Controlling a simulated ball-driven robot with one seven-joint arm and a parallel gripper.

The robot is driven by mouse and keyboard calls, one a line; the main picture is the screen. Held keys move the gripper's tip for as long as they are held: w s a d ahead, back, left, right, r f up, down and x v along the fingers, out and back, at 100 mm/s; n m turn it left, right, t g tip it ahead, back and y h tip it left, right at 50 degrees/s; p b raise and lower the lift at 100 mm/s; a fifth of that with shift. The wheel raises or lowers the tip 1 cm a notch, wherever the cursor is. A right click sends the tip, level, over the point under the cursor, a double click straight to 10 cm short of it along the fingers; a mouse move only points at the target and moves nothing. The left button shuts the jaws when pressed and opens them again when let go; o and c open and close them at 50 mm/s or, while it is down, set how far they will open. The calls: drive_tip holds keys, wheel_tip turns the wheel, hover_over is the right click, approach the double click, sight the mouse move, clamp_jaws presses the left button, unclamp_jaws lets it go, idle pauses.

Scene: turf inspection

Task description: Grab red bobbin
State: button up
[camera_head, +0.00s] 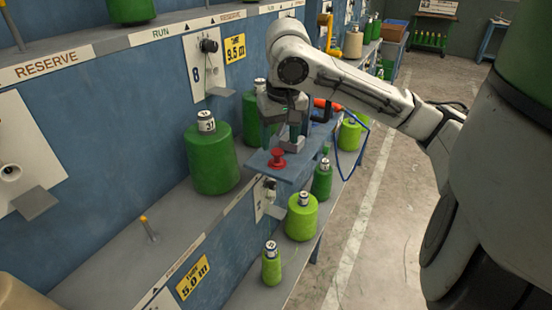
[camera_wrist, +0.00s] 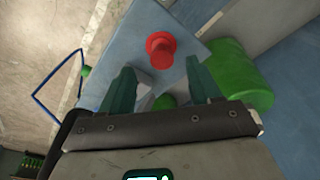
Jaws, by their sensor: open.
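The red bobbin (camera_head: 277,158) stands upright on a small blue-grey shelf (camera_head: 262,166) that juts out from the rack. In the wrist view the red bobbin (camera_wrist: 160,48) shows from above, ahead of my fingertips and roughly between their lines. My gripper (camera_head: 292,140) is above the shelf, just behind the bobbin in the head view. In the wrist view my gripper (camera_wrist: 158,82) has its two green fingers spread apart with nothing held between them. The bobbin appears clear of both fingers.
A large green spool (camera_head: 212,158) stands on the ledge left of the small shelf. Light green spools (camera_head: 301,217) and (camera_head: 271,264) stand on the lower ledge. The floor (camera_head: 375,230) at right is clear.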

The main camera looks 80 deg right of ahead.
sight(277, 151)
drive_tip(key=shift+w+d+f, duration=0.1)
drive_tip(key=shift+w+f, duration=0.05)
drive_tip(key=shift+f, duration=0.75)
drive_tip(key=shift+w+d+f, duration=0.1)
drive_tip(key=shift+d+f, duration=0.05)
drive_tip(key=shift+f, duration=0.7)
drive_tip(key=shift+w+d+f, duration=0.1)
drive_tip(key=shift+w+f, duration=0.05)
drive_tip(key=shift+f, duration=0.75)
drive_tip(key=shift+c, duration=0.2)
drive_tip(key=c, duration=1.1)
drive_tip(key=shift+r, duration=0.15)
